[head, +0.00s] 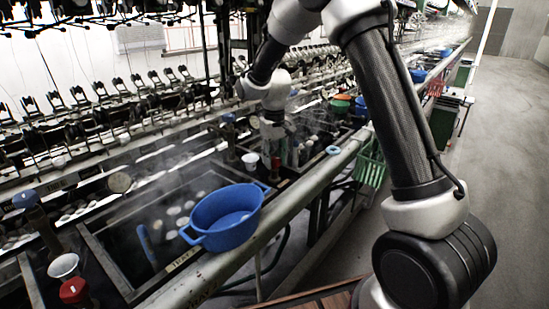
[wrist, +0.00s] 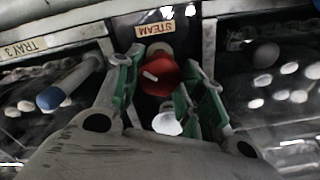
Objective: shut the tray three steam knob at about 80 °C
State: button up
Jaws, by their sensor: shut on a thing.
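The red steam knob (wrist: 160,77) sits under a STEAM label (wrist: 154,29) in the wrist view, upside down there. A TRAY 3 label (wrist: 24,46) is at the left of that view. My gripper (wrist: 158,88) has its green-padded fingers on both sides of the knob and is shut on it. In the head view my gripper (head: 272,132) reaches down by the far basin, where a small red part (head: 275,163) shows below it. No readable temperature shows.
A blue basin (head: 226,217) sits on the nearer tray's edge. A white cup (head: 64,266) and another red knob (head: 74,290) are at lower left. A blue-tipped lever (wrist: 51,98) lies left of my fingers. Steam drifts over the trays. The floor at right is clear.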

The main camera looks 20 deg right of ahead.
aim_at(274, 159)
jog(key=shift+m, duration=0.6)
jog(key=o, duration=1)
jog(key=shift+r, duration=0.1)
notch_tip(274, 159, up, 12)
